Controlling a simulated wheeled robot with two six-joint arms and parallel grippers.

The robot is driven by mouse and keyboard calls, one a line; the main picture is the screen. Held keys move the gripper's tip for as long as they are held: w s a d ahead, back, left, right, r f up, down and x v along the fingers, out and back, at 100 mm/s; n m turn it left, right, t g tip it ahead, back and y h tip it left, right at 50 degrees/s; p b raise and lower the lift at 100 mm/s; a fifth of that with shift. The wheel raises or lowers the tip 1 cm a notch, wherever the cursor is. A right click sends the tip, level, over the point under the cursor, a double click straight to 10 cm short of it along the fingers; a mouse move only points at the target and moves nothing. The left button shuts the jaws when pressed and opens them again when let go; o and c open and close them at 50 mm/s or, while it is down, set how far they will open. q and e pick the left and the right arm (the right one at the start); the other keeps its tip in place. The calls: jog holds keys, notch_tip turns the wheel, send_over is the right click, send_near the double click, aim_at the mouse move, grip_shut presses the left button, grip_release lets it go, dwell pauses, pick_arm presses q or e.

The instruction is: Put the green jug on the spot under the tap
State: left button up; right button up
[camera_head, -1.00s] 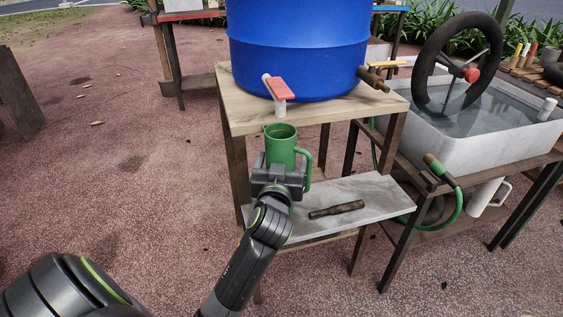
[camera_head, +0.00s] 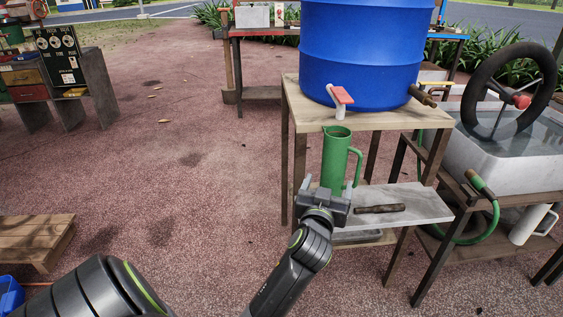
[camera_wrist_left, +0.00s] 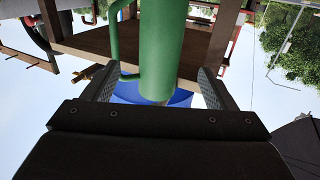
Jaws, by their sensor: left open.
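The green jug (camera_head: 336,158) stands upright on the pale grey shelf (camera_head: 425,205), below the tap with the red handle (camera_head: 341,96). Its handle points right in the head view. Its base is hidden by my gripper, and no marked spot shows. My left gripper (camera_head: 326,192) is open, low on the near side of the jug. In the left wrist view the jug (camera_wrist_left: 160,45) shows between the spread fingertips (camera_wrist_left: 156,72), with a gap on each side. My right gripper is not in view.
The blue barrel (camera_head: 360,50) stands on the wooden stand top (camera_head: 320,113) above the shelf. A brown rod (camera_head: 380,208) lies on the shelf to the right of the jug. A basin (camera_head: 465,135) with a black wheel is farther right. Open ground lies left.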

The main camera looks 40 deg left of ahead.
pick_arm(q)
jog(key=s+f+m+g+h, duration=0.1)
jog(key=s+f+g+h, duration=0.4)
jog(key=s+f, duration=1.1)
jog(key=s+d+f+m+g+h, duration=0.1)
jog(key=s+d+f+g, duration=0.2)
jog(key=s, duration=0.6)
jog(key=s+d+f+m+g+h, duration=0.1)
jog(key=s+d+f+g+h, duration=0.1)
jog(key=s+f, duration=0.5)
jog(key=shift+s+d+g+h, duration=0.3)
jog(key=shift+s+d+g, duration=0.4)
jog(key=shift+s+g, duration=0.45)
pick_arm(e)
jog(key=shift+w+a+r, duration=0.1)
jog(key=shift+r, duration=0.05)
pick_arm(q)
jog(key=shift+w+f, duration=0.1)
